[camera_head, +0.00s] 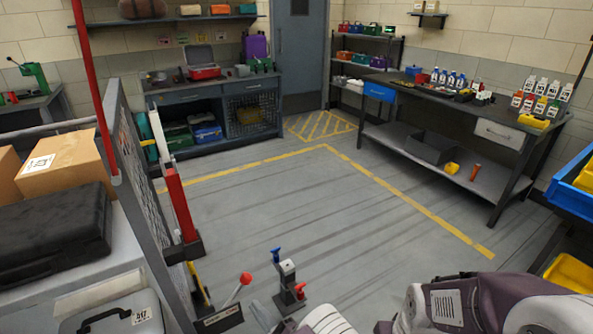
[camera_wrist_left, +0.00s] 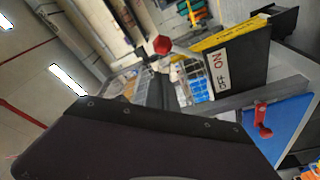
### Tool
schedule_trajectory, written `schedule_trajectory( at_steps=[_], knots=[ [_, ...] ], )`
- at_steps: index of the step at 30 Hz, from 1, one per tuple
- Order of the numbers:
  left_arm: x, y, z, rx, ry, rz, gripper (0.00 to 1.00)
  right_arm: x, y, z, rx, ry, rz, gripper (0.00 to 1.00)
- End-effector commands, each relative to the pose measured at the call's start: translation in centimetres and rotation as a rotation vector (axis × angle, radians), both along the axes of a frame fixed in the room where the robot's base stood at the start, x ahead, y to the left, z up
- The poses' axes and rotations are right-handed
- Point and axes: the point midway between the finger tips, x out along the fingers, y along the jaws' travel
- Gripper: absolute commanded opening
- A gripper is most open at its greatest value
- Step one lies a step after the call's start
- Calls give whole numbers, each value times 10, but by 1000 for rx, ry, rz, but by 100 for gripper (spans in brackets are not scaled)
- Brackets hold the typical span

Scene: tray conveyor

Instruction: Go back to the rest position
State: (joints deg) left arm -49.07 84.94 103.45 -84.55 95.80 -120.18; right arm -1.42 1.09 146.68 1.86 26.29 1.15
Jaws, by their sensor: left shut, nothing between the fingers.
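My left gripper (camera_wrist_left: 150,135) shows in the left wrist view as a large dark body with small bolts, filling the lower left. It is shut and empty. A lever with a red ball knob (camera_head: 245,278) stands near it. The knob also shows in the left wrist view (camera_wrist_left: 162,45), beside a plate marked ON and OFF (camera_wrist_left: 219,73). In the head view my left gripper is hard to make out at the bottom edge. My right gripper is out of view; pale and purple arm parts of mine fill the lower right.
A grey post with blue and red handles (camera_head: 287,282) stands at bottom centre. A mesh fence panel (camera_head: 137,190) and red post (camera_head: 181,205) are at left, beside cardboard boxes (camera_head: 65,165) and a black case (camera_head: 52,233). Workbenches line the back; the yellow-marked floor (camera_head: 300,205) is clear.

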Motion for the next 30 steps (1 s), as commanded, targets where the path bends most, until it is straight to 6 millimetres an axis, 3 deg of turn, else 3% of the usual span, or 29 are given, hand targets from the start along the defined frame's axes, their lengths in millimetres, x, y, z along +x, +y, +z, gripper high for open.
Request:
schedule_trajectory(
  at_steps=[2,4,6,8,9,12,16,17,21,25,27,30],
  knots=[
    [-6,23,11,-139,-75,121,0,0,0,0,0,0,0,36],
    [-26,58,23,-357,-229,326,0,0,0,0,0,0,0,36],
    [-61,89,32,-612,-481,602,0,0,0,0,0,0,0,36],
    [-94,103,36,-806,-758,853,0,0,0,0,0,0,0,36],
    [-116,105,37,-910,-967,1022,0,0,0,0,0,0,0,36],
    [-153,91,38,-1064,-1518,1411,0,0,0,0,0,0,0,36],
    [-165,62,44,-1044,-2181,1802,0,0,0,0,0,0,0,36],
    [-164,56,47,1003,2306,-1862,0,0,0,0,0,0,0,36],
    [-149,38,64,492,2019,-1490,0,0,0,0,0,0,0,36],
    [-128,36,86,96,1713,-1180,0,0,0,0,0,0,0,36],
    [-129,34,125,116,1738,-1201,0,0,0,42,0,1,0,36],
    [-129,34,157,119,1741,-1205,0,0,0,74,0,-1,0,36]
  ],
)
